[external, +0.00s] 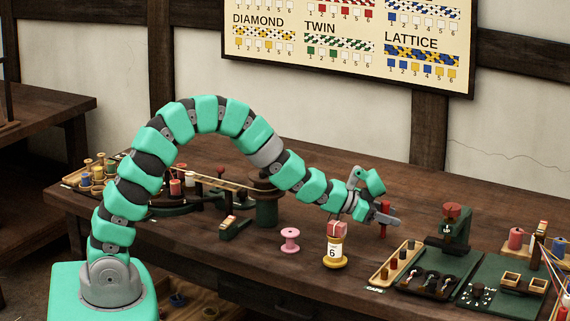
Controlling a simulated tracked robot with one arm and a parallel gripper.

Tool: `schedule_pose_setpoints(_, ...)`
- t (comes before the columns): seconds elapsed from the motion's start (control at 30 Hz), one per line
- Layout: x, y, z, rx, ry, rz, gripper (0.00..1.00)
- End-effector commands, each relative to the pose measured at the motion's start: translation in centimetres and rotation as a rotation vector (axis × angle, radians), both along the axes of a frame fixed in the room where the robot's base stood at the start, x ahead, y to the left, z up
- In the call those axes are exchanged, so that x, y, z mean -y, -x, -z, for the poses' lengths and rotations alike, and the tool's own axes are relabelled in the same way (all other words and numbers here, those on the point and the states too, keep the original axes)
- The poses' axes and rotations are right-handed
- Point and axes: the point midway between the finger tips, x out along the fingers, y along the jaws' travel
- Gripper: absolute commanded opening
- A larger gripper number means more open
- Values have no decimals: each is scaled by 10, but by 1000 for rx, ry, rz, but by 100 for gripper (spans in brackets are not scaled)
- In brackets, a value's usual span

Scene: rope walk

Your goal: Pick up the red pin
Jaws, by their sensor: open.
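A slim red upright piece (384,231), which looks like the red pin, shows at my gripper (387,206), above the dark wooden bench. The gripper's jaws are spread, one grey finger crossing in front of the red piece and hiding part of it. I cannot tell whether the finger touches it or whether it lies between the jaws. My arm arches over the bench from the left.
A yellow spool (335,262) with a label "6" and a reddish top stands just left below the gripper. A pink spool (290,240) stands further left. A wooden peg tray (391,262) and a green stand (455,232) are close on the right.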

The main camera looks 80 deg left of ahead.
Motion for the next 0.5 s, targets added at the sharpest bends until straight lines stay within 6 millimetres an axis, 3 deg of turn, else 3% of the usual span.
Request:
schedule_pose_setpoints(0.33,2,-9,3,1,-1,0,48)
schedule_pose_setpoints(0.5,2,-9,3,1,-1,0,0)
